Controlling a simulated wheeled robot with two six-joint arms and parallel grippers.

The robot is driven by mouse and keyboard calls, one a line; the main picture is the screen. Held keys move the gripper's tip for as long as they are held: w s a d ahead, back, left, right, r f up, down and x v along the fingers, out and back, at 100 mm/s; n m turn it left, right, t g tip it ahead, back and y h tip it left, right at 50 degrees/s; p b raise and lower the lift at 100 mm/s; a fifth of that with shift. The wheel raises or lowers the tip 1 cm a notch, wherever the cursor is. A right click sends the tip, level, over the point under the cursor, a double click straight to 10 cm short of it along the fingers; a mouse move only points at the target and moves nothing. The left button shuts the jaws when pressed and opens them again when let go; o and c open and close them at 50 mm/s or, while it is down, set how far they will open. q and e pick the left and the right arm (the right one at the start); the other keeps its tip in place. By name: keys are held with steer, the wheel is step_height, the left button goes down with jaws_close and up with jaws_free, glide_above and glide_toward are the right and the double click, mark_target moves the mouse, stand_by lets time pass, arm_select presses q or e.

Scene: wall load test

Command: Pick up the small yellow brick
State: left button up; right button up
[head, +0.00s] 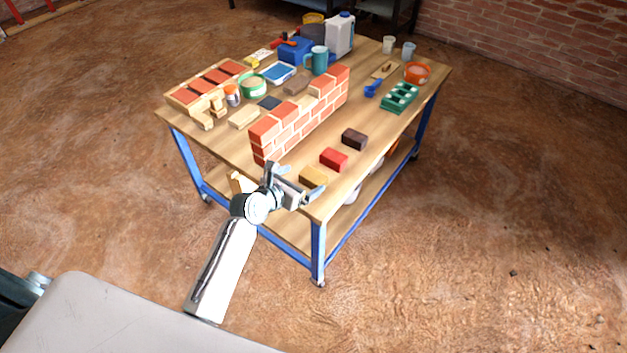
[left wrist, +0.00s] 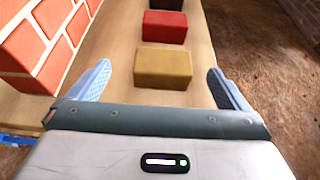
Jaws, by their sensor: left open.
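The small yellow brick (head: 313,177) lies on the near corner of the wooden workbench (head: 337,197), partly hidden behind my left gripper in the head view. My left gripper (head: 294,182) is open and empty at this near end of the bench. In the left wrist view the yellow brick (left wrist: 163,68) lies ahead, between the lines of the two open blue-grey fingertips (left wrist: 165,80). I see no finger touching it. My right gripper is not in view.
A red brick (head: 334,159) and a dark brick (head: 354,139) lie in a row beyond the yellow one. A small brick wall (head: 300,118) stands close on the left. Tools, cups and containers crowd the far end. The bench edge is close on the right.

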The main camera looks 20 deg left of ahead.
mark_target(314, 174)
arm_select(q)
steer(key=shift+x, duration=1.25)
steer(key=x, duration=0.2)
steer(key=b+x, duration=0.1)
steer(key=x, duration=0.2)
steer(key=shift+s+d+f, duration=0.15)
steer(key=shift+s+f, duration=0.05)
steer(key=shift+w+d+f, duration=0.1)
steer(key=shift+w, duration=0.2)
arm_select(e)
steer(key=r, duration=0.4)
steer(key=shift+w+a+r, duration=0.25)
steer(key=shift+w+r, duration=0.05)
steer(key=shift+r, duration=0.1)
arm_select(q)
steer(key=c, duration=1.1)
steer(key=shift+c, duration=0.8)
